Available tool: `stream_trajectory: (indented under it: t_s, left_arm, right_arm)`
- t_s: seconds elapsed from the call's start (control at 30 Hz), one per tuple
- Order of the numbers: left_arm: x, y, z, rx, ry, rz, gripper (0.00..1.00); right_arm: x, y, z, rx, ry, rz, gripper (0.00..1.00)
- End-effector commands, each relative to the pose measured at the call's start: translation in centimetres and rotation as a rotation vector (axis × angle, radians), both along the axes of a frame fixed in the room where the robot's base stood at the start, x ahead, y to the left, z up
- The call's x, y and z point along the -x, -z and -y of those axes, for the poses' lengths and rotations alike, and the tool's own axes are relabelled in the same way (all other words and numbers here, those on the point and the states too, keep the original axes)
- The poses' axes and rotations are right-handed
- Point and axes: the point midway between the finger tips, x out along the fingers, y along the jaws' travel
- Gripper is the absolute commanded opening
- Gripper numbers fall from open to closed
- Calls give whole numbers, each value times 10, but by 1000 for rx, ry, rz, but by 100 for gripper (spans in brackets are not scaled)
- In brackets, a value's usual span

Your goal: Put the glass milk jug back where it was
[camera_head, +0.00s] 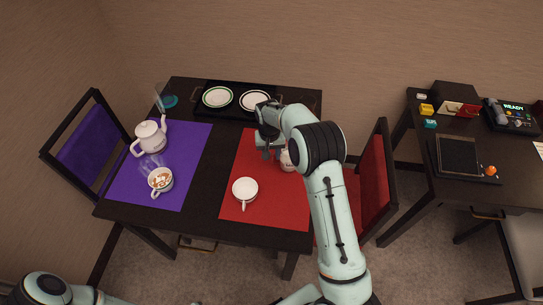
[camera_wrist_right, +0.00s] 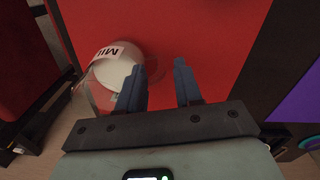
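The glass milk jug (camera_head: 287,162) stands on the red mat (camera_head: 236,207), partly hidden behind my right arm. In the right wrist view the jug (camera_wrist_right: 112,70) shows its white contents and a label starting "MI". My right gripper (camera_head: 267,147) is over the red mat, just left of the jug. In the wrist view its fingers (camera_wrist_right: 162,78) are apart with only red mat between them; one finger overlaps the jug's edge. I cannot tell whether it touches. My left arm shows at the bottom left, but its gripper is out of view.
A white cup (camera_head: 245,189) stands on the red mat. A white teapot (camera_head: 150,137) and a latte cup (camera_head: 160,181) are on the purple mat (camera_head: 185,160). A dark tray (camera_head: 237,103) with two plates lies at the back. A red chair (camera_head: 376,180) is at the right.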

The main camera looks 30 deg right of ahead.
Motion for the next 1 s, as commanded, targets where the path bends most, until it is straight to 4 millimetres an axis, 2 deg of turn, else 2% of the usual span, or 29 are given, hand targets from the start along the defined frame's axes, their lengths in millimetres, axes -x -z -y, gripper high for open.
stream_trajectory:
  t_s: [0.2,0.43,0.63,1.0]
  left_arm:
    - [-3,-3,0,0,0,3,36]
    - [-8,-8,0,0,0,9,36]
    - [-9,-9,0,0,0,11,36]
    - [-9,-9,0,0,0,10,36]
  right_arm:
    - [-2,-50,-2,1,0,6,35]
    - [-3,-91,-4,0,1,4,35]
    - [-2,-104,-4,0,1,0,35]
    - [-1,-104,-4,0,0,0,35]
